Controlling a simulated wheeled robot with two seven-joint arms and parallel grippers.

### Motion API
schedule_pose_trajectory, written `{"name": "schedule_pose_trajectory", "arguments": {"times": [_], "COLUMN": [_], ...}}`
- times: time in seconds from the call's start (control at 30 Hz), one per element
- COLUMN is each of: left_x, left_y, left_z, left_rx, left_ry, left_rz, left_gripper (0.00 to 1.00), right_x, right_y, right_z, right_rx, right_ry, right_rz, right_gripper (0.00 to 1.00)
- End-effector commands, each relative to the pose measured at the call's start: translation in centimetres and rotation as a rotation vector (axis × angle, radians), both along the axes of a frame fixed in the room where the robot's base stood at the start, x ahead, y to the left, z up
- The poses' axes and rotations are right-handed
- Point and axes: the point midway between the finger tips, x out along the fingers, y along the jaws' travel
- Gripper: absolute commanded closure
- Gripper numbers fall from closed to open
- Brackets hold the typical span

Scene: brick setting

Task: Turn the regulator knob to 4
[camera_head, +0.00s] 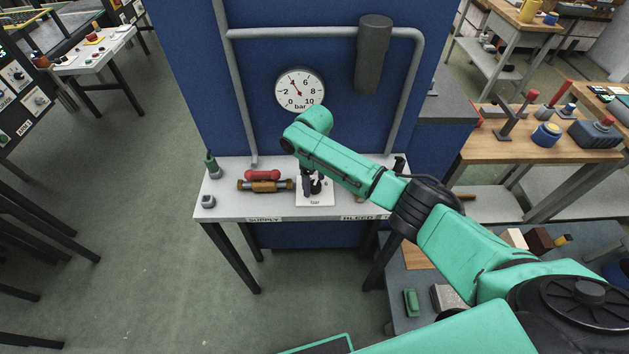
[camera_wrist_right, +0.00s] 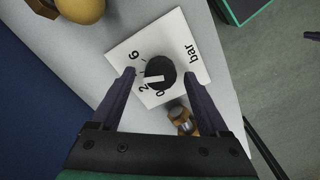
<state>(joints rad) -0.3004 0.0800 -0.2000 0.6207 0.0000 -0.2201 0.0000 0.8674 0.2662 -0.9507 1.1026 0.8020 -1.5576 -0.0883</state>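The regulator knob (camera_wrist_right: 160,73) is a round black knob with a white pointer mark, on a white plate (camera_wrist_right: 195,62) printed with numbers and "bar". In the right wrist view its mark points left, near the 2; the 4 is not readable. In the head view the plate (camera_head: 316,200) sits on the bench, and my right arm partly hides the knob. My right gripper (camera_wrist_right: 160,76) has its fingers apart on either side of the knob, with gaps visible. My left gripper is not in view.
The grey bench (camera_head: 232,208) carries a brass valve with a red handle (camera_head: 263,178) left of the plate and a small green-topped item (camera_head: 212,164). Grey pipes frame the blue panel (camera_head: 250,60), with a dark cylinder (camera_head: 373,55) on it. Another worktable (camera_head: 520,150) stands right.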

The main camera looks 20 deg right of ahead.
Motion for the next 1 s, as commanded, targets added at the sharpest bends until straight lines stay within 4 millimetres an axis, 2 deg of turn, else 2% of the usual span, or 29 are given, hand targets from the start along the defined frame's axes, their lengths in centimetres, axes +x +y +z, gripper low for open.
{"name": "schedule_pose_trajectory", "arguments": {"times": [0.23, 0.33, 0.47, 0.7, 0.8, 1.0], "left_x": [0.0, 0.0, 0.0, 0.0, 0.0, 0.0], "left_y": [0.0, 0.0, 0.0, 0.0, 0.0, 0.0], "left_z": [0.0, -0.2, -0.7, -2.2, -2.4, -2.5], "left_rx": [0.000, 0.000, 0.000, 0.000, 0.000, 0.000], "left_ry": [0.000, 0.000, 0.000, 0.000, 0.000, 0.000], "left_rz": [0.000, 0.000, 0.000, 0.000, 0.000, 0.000], "left_gripper": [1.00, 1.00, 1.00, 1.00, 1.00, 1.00], "right_x": [-0.1, 0.0, 0.1, 0.1, 0.0, -0.1], "right_y": [0.0, 0.0, 0.0, 0.0, 0.0, 0.0], "right_z": [0.0, 1.0, 4.0, 11.0, 13.1, 14.6], "right_rx": [-0.001, 0.001, 0.002, 0.001, 0.001, -0.001], "right_ry": [0.002, 0.001, -0.004, -0.004, -0.002, 0.002], "right_rz": [0.000, 0.001, 0.002, 0.001, 0.001, 0.001], "right_gripper": [0.22, 0.22, 0.22, 0.22, 0.22, 0.22]}}
